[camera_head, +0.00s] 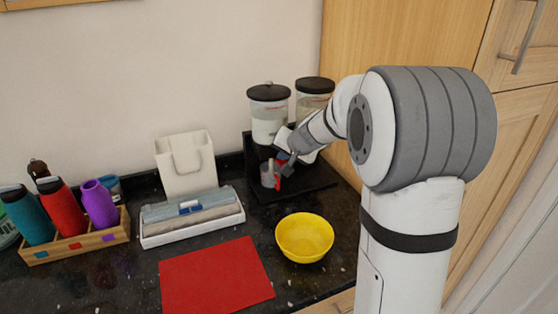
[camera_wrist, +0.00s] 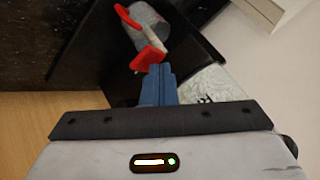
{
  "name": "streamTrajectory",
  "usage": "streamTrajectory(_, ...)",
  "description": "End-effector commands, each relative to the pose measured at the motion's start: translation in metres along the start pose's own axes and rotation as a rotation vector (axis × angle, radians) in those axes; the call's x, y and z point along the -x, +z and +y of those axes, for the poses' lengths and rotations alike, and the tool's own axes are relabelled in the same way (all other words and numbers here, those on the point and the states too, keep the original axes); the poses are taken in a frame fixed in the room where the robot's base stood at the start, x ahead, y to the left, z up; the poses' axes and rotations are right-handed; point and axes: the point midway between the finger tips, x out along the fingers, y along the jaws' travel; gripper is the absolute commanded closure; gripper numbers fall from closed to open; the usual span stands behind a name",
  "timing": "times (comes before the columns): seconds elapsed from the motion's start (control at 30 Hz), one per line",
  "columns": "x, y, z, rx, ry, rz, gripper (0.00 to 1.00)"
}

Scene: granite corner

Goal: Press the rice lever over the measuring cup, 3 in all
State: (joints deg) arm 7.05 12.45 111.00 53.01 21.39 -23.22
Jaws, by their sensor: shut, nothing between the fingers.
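Two clear dispensers with black lids stand on a black stand at the back: the left one (camera_head: 268,122) and the right one (camera_head: 314,100), both with pale contents. A grey measuring cup (camera_head: 267,177) stands on the stand's base below the left dispenser; it also shows in the wrist view (camera_wrist: 152,24). A red part (camera_wrist: 149,57) lies just beyond my fingertips; I cannot tell whether it is the lever or part of the cup's handle. My gripper (camera_head: 283,158) is shut and empty, its blue fingertips (camera_wrist: 158,72) close to the red part. Contact is unclear.
A yellow bowl (camera_head: 304,238) and a red mat (camera_head: 216,278) lie in front on the dark counter. A white tray with rolls (camera_head: 192,217), a white holder (camera_head: 186,163) and a wooden bottle rack (camera_head: 77,244) stand to the left. A wooden cabinet (camera_head: 403,36) is at right.

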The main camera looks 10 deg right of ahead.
Motion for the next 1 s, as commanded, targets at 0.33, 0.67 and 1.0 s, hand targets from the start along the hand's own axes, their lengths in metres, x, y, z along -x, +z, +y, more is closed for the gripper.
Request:
streamTrajectory(0.33,-0.002,0.002,0.002,0.0,0.001,-0.003,1.0)
streamTrajectory(0.67,0.003,-0.001,-0.002,0.001,0.0,-0.003,1.0)
streamTrajectory(1.0,0.015,-0.011,-0.012,0.0,0.0,-0.002,1.0)
